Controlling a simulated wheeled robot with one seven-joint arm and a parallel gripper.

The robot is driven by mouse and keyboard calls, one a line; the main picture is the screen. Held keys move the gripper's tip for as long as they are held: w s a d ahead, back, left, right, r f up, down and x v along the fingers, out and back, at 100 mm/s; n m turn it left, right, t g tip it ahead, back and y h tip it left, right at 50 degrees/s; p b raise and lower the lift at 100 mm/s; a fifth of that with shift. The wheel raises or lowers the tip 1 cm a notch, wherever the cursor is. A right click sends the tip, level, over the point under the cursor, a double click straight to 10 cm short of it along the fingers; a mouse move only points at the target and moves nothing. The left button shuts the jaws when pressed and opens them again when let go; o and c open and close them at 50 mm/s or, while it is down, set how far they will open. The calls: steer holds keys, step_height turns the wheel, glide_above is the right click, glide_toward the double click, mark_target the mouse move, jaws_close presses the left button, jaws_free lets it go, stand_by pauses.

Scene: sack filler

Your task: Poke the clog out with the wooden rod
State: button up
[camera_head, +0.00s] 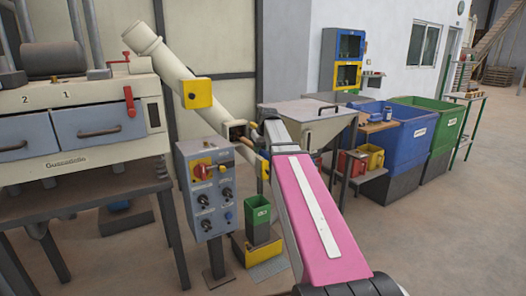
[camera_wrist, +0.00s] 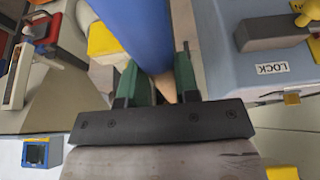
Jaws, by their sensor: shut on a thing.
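In the wrist view my gripper (camera_wrist: 158,82) has its two green fingers shut on a tan wooden piece (camera_wrist: 165,88), which I take for the wooden rod. My gripper is mostly hidden there, and I cannot tell whether the rod is inside the pipe. I see no clog clearly.
A grey control box (camera_head: 207,188) stands in front of the pipe's lower end. A green bin (camera_head: 257,213) is on the floor beside it. A grey hopper (camera_head: 312,125) stands right of my arm, with blue (camera_head: 391,150) and green (camera_head: 440,125) containers beyond.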

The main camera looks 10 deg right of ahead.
mark_target(265, 152)
steer(key=shift+w+a, duration=0.5)
steer(key=shift+w, duration=1.05)
steer(key=shift+w+a, duration=0.45)
steer(key=shift+w, duration=1.05)
steer(key=shift+w+a, duration=0.5)
steer(key=shift+w, duration=1.05)
steer(key=shift+s+d, duration=0.7)
steer(key=shift+s, duration=1.55)
steer(key=shift+s+d, duration=0.75)
steer(key=shift+s, duration=1.5)
steer(key=shift+s+d, duration=0.7)
steer(key=shift+s, duration=1.55)
